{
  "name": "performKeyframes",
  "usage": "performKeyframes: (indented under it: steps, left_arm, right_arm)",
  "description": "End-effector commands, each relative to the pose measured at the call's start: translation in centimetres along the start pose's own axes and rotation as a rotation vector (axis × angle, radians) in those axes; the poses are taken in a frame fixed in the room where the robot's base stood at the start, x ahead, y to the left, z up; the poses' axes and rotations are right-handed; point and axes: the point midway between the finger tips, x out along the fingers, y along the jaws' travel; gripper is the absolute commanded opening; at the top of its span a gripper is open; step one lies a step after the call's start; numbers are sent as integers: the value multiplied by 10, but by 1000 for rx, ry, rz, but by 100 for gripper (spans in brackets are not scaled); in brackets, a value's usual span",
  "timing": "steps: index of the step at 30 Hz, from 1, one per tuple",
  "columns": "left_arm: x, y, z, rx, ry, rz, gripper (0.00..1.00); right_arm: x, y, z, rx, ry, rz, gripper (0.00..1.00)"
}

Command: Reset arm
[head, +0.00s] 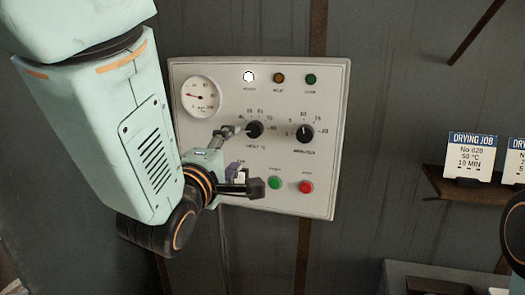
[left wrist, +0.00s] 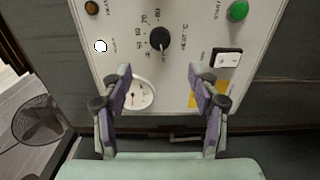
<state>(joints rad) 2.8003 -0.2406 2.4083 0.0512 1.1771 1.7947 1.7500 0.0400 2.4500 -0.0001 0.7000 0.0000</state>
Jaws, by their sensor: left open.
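My left gripper (head: 241,160) is open and empty in front of the white control panel (head: 325,150), with one finger close to the black HEAT knob (head: 254,129). In the left wrist view its purple-padded fingers (left wrist: 160,85) are spread, and the HEAT knob (left wrist: 160,39) lies beyond their tips. I cannot tell from the head view whether a finger touches the panel. The MINUTES knob (head: 304,133) is to the right. A round gauge (head: 200,97) has a red needle. My right gripper is not in view.
The panel has a lit white lamp (head: 249,77), an amber lamp (head: 280,78), a green lamp (head: 310,79), a green button (head: 274,183) and a red button (head: 306,187). A white rocker switch (left wrist: 227,59) shows too. A DRYING JOB card (head: 471,158) stands on a shelf (head: 440,183).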

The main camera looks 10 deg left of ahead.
Motion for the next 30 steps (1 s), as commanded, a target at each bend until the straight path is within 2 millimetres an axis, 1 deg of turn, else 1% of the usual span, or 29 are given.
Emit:
performKeyframes:
  steps: [7, 10, 14, 17, 18, 19, 20, 23, 24, 26, 27, 29, 30]
  left_arm:
    - [0, 0, 0, 12, 0, 0, 61]
    - [0, -2, 0, 90, 1, -8, 61]
    - [0, -12, -2, 314, 1, -56, 61]
    - [-2, -24, -4, 519, -10, -109, 61]
    - [-3, -33, -6, 598, -19, -137, 61]
    - [-4, -42, -7, 656, -28, -160, 61]
    - [-5, -55, -9, 712, -40, -191, 61]
    - [-13, -106, -14, 896, -99, -299, 61]
    - [-17, -132, -16, 966, -133, -347, 61]
    - [-27, -173, -19, 1063, -194, -423, 61]
    - [-34, -199, -21, 1120, -237, -470, 61]
    - [-46, -237, -23, 1191, -305, -535, 61]
    - [-55, -262, -25, 1234, -352, -576, 61]
  right_arm:
    - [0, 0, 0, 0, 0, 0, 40]
    - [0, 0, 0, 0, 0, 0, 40]
    - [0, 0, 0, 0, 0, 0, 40]
    - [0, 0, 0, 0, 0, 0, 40]
    - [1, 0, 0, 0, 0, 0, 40]
    - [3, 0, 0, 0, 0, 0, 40]
    - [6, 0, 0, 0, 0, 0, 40]
    - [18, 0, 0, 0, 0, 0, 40]
    - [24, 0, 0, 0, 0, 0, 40]
    - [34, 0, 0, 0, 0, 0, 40]
    - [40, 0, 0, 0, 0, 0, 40]
    - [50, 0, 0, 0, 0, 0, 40]
    - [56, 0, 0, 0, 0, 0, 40]
